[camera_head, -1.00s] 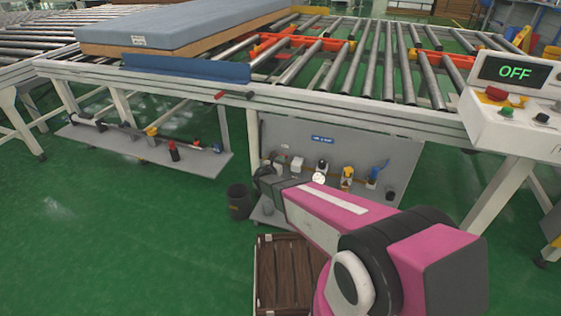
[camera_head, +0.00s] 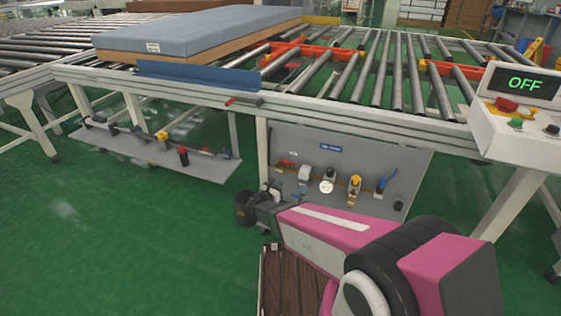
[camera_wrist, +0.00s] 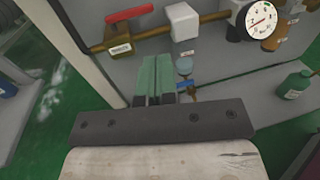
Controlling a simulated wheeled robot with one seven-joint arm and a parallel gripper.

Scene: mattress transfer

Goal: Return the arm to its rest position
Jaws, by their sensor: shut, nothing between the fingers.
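My pink arm reaches forward from the lower right in the head view. My gripper (camera_head: 268,190) is at its end, low in front of the conveyor's lower panel (camera_head: 405,160). In the wrist view my gripper (camera_wrist: 157,75) is shut, its green fingers together with nothing between them. Behind the fingers are pipe fittings and the grey panel; whether they touch cannot be told. The blue-grey mattress (camera_head: 200,30) lies on the roller conveyor (camera_head: 375,115) at the upper left, apart from my gripper.
A control box reading OFF (camera_head: 522,84) with red and green buttons stands at the right. A wooden crate (camera_head: 285,280) is below my arm. A red-handled valve (camera_wrist: 130,14) and a gauge (camera_wrist: 262,20) are close ahead. Green floor at left is clear.

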